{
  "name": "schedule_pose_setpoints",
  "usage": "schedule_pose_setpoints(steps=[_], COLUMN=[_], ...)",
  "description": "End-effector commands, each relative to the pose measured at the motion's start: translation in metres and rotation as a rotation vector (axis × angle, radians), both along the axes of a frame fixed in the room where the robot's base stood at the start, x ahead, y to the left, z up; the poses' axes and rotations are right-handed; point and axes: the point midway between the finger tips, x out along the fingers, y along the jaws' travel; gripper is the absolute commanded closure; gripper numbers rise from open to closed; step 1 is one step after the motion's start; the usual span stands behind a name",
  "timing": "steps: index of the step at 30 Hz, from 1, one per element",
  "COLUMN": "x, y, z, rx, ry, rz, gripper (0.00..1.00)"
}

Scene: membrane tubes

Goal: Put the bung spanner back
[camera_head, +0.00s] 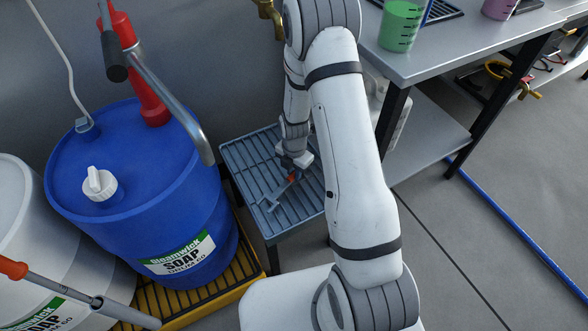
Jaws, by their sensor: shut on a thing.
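The bung spanner (274,198) is a grey metal tool with an orange-red part near its upper end. It is over the slatted top of a small grey stand (240,157). My gripper (292,170) is shut on the spanner at its orange-red part. The fingertips are small in this view. I cannot tell whether the spanner touches the slats or hangs just above them.
A blue soap drum (165,215) with a red pump and a white cap stands left of the stand on a yellow spill pallet (250,262). A workbench (440,50) with a green beaker (400,25) is at right. A blue hose (510,230) crosses the floor.

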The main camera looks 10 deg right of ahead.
Motion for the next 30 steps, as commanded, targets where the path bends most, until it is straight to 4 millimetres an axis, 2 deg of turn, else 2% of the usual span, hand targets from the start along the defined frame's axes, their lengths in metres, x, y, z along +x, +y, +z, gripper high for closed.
schedule_pose_setpoints(steps=[11, 30], x=[0.0, 0.0], y=[0.001, 0.0], z=[-0.001, -0.013], rx=[0.001, 0.0], ry=[-0.001, -0.001], rz=[0.001, 0.001], gripper=[1.0, 1.0])
